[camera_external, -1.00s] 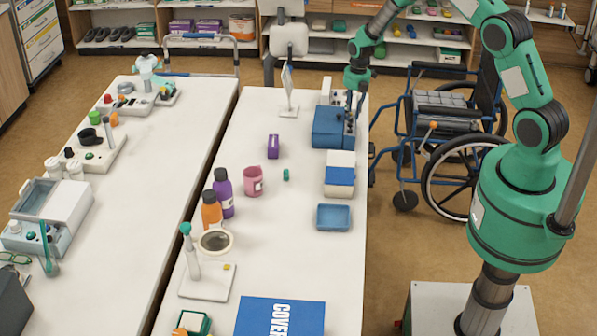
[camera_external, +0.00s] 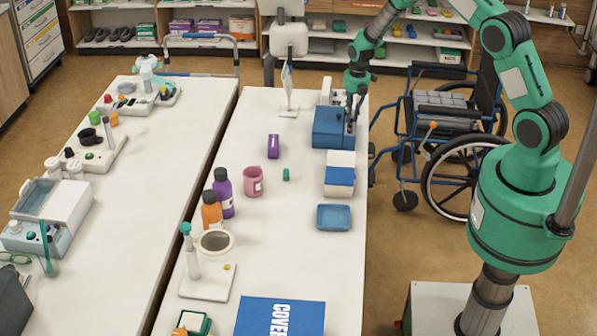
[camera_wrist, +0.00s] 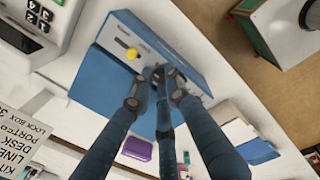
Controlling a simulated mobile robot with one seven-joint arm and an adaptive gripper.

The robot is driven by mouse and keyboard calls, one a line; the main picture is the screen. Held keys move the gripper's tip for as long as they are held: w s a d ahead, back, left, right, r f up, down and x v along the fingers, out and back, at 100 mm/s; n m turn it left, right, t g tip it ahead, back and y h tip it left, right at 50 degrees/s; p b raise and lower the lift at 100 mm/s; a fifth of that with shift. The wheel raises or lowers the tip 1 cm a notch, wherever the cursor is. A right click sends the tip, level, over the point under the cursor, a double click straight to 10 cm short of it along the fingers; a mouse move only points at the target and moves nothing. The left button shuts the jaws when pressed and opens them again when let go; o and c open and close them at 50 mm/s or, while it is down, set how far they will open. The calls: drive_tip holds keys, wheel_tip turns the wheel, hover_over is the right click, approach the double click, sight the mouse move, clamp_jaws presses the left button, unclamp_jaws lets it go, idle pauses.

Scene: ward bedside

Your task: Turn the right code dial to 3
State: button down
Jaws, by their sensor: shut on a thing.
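The blue lock box (camera_external: 328,127) stands near the far right end of the right-hand table. In the wrist view its blue front panel (camera_wrist: 124,38) shows a yellow knob (camera_wrist: 132,54) and a dark dial (camera_wrist: 172,76) beside it. My gripper (camera_external: 351,114) is at the box's right side, reaching down to the panel. In the wrist view my gripper (camera_wrist: 160,76) is shut on the dark dial, its fingers around it. The fingers hide most of the dial, so its number cannot be read, and any other dial is covered.
A white device with number keys (camera_wrist: 42,22) stands beside the box. A placard (camera_wrist: 22,142) bears text including "LOCK BOX". A blue-and-white box (camera_external: 339,175), a blue tray (camera_external: 334,217) and a purple box (camera_external: 273,146) are on the table. A wheelchair (camera_external: 450,130) stands right of it.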

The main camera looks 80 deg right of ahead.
drive_tip(key=shift+m+h+b, duration=0.3)
drive_tip(key=shift+m+b, duration=0.95)
drive_tip(key=shift+m, duration=1.25)
drive_tip(key=shift+r, duration=0.1)
drive_tip(key=c, duration=2)
unclamp_jaws()
drive_tip(key=shift+d, duration=0.1)
drive_tip(key=shift+n, duration=0.4)
